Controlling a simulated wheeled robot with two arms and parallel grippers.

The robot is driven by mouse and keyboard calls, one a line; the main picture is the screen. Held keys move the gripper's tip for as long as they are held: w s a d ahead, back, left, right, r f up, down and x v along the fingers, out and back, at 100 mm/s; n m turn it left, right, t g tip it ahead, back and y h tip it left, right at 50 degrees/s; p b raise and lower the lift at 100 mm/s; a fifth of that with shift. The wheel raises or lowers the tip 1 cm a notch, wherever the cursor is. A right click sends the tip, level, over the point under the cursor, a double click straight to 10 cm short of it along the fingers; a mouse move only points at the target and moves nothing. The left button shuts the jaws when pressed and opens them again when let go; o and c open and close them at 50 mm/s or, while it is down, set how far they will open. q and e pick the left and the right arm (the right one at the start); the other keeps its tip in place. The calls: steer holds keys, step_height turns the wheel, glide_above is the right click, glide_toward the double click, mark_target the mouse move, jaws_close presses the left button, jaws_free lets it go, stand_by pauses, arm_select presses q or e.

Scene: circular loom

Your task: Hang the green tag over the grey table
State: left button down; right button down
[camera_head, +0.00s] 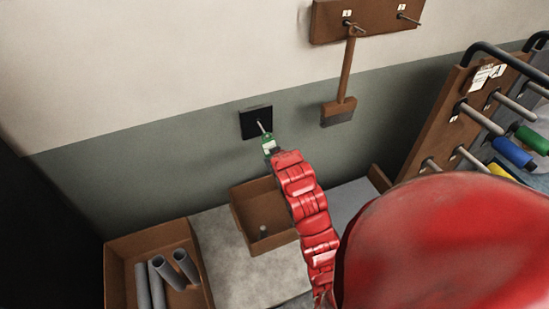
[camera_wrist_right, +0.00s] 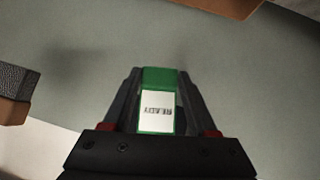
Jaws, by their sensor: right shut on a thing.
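The green tag (camera_head: 267,142) with a white label is held at the tip of my right gripper (camera_head: 273,151). It also shows between the two fingers in the right wrist view (camera_wrist_right: 158,108), its label reading READY. A black wall plate (camera_head: 248,124) with a short pale peg (camera_head: 261,126) is on the wall above the grey table (camera_head: 232,262). The tag's upper end is close to the peg's tip; I cannot tell whether the peg passes through it. My left gripper is not in view.
Wooden box (camera_head: 242,214) stands on the table below the peg; another, with several grey tubes (camera_head: 158,268), stands at lower left. A peg rack (camera_head: 440,115) with coloured spools stands at right. Wall left of the plate is clear.

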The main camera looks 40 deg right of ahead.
steer(key=shift+f, duration=0.15)
steer(key=shift+c, duration=0.6)
jaws_free()
steer(key=s+f+p+v, duration=0.1)
steer(key=p+v, duration=0.2)
steer(key=v, duration=0.5)
steer(key=shift+s+r, duration=0.2)
stand_by(0.4)
